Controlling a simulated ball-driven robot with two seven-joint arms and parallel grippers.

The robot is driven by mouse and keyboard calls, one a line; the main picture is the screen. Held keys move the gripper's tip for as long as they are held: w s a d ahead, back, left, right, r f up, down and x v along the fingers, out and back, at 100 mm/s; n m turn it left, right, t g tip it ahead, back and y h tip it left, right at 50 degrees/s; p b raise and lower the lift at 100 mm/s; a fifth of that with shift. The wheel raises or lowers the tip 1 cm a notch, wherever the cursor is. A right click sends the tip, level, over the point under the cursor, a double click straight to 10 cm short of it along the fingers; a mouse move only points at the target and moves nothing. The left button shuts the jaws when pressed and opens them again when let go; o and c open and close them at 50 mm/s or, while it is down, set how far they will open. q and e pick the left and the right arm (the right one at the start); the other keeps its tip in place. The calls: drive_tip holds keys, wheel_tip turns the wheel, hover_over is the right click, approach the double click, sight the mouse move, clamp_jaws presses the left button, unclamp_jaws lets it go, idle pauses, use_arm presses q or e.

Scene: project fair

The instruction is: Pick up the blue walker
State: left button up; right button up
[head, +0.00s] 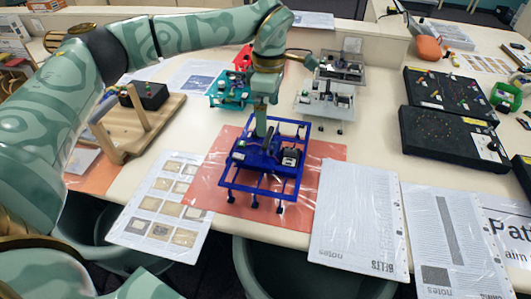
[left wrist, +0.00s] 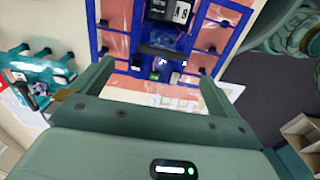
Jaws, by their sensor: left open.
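The blue walker (head: 262,165) is an open blue frame with short legs and a dark motor block, standing on an orange-red mat (head: 323,158) near the table's front edge. My left gripper (head: 261,128) points down over the walker's rear middle part. In the left wrist view the walker (left wrist: 228,42) lies ahead of the two spread fingers of my left gripper (left wrist: 155,78), with its dark bar and motor block between them. The fingers are open and hold nothing. I cannot tell their exact height above the frame. My right gripper does not show.
A teal walker (head: 231,90), a red one (head: 243,58) and a white one (head: 325,100) stand behind. A wooden stand (head: 130,140) is at left, and black boards (head: 450,140) are at right. Paper sheets (head: 358,225) lie along the front edge.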

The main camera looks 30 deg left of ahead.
sight(267, 136)
use_arm(q)
wheel_tip(267, 136, down, 4)
drive_tip(key=shift+r, duration=0.1)
drive_tip(key=f+b, duration=0.1)
drive_tip(key=f, duration=0.3)
drive_tip(key=shift+s+f+b, duration=0.2)
drive_tip(key=shift+f+b, duration=0.15)
drive_tip(key=shift+f, duration=0.3)
drive_tip(key=shift+r, duration=0.1)
drive_tip(key=c, duration=1.1)
